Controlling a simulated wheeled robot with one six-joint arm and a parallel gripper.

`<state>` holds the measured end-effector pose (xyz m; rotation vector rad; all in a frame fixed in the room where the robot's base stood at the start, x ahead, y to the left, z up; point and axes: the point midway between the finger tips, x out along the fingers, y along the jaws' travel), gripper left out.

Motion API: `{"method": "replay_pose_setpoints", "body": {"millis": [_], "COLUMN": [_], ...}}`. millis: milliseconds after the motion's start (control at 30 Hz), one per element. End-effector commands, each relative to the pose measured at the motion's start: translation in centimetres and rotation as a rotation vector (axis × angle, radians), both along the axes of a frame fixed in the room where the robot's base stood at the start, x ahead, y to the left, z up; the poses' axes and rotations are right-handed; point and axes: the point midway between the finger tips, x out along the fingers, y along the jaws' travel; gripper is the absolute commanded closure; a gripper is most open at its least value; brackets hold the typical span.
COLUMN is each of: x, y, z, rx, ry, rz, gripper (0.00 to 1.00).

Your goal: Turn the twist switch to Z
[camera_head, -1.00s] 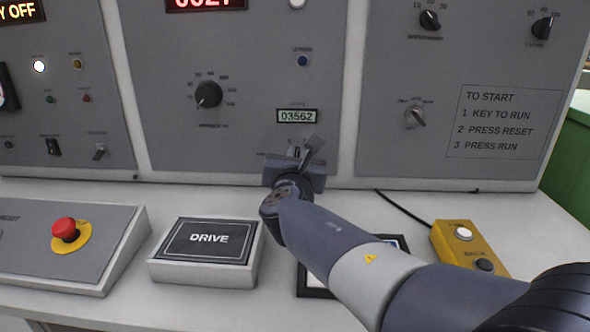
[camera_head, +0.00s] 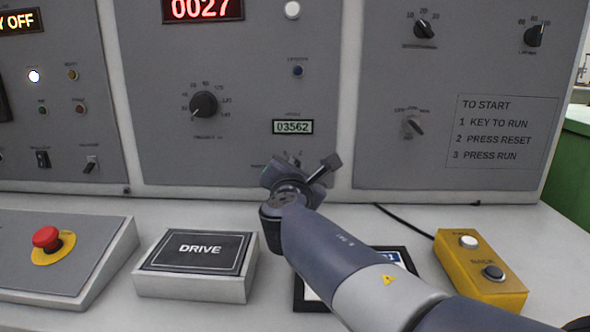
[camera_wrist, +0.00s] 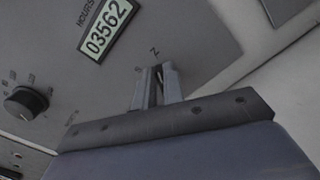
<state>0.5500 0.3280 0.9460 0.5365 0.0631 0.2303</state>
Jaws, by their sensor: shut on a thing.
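The twist switch (camera_wrist: 158,93) is on the middle panel just below the hours counter. Only a thin dark sliver of its knob shows between my fingers in the wrist view; the rest is hidden. My gripper (camera_wrist: 157,76) is shut on this knob, and it also shows in the head view (camera_head: 294,168), tilted against the panel. The Z mark (camera_wrist: 155,51) shows just beyond my fingertips, with another, unreadable mark to its left. I cannot tell exactly which mark the knob points to.
The hours counter (camera_head: 293,127) reads 03562. A large dial (camera_head: 204,104) sits up and to the left. Below on the desk are a DRIVE box (camera_head: 198,265), a red stop button (camera_head: 46,238) and a yellow button box (camera_head: 480,270).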

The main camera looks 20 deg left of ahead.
Motion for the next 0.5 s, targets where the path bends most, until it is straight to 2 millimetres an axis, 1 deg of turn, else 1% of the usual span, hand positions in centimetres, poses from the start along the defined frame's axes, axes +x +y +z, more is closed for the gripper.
{"method": "replay_pose_setpoints", "body": {"millis": [200, 233, 467, 500], "x": [-0.01, -0.01, 0.0, 0.0], "y": [0.03, 0.03, 0.02, 0.01], "z": [-0.12, -0.12, -0.07, -0.06], "rx": [0.001, 0.0, 0.0, 0.0], "ry": [0.003, 0.003, 0.001, 0.001], "rz": [0.001, 0.001, 0.0, 0.001], "gripper": [1.0, 0.88, 0.69, 0.68]}}
